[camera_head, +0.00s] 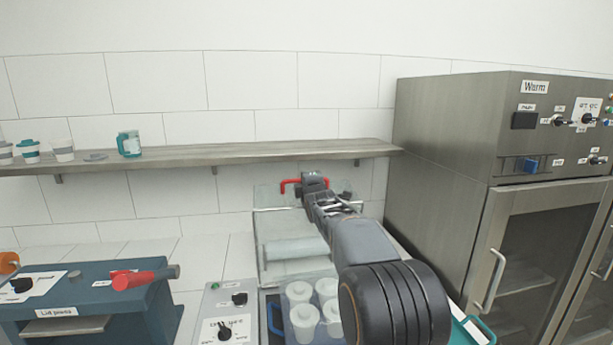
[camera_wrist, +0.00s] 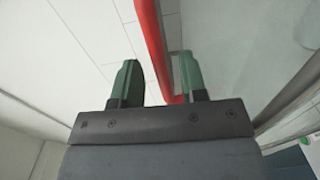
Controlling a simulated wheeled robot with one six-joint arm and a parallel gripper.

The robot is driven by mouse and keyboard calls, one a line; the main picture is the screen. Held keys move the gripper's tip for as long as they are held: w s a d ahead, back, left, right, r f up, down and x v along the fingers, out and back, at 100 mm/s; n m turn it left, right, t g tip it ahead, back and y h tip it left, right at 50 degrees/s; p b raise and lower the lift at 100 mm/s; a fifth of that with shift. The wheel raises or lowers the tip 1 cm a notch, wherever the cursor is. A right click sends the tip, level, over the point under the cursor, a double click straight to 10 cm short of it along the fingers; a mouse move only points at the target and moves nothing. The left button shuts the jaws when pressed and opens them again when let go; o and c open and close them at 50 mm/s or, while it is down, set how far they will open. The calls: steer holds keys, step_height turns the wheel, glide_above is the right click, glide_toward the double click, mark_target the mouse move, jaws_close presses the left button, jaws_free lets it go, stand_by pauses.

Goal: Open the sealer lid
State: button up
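The sealer (camera_head: 258,250) stands at the centre of the bench, with a clear lid (camera_head: 268,196) at its back and a red handle (camera_head: 290,186). How far the lid is raised is hard to tell. My gripper (camera_head: 311,181) is at the red handle, and my arm hides part of the lid and sealer. In the wrist view, my gripper's green fingers (camera_wrist: 158,78) are apart, with the red handle (camera_wrist: 150,38) running between them, nearer the right finger. I cannot tell whether they touch. The clear panel (camera_wrist: 232,50) shows to the right.
White cups (camera_head: 303,318) stand in a tray below a pale roller (camera_head: 295,248). A wooden shelf (camera_head: 230,155) crosses the wall behind. A steel warming cabinet (camera_head: 440,150) stands close on the right. A lid press (camera_head: 85,300) and a control box (camera_head: 228,305) are left.

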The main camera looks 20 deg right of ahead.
steer(key=shift+w+d+p, duration=0.25)
steer(key=shift+w+p, duration=0.05)
steer(key=shift+w, duration=0.75)
steer(key=shift+c, duration=0.4)
jaws_close()
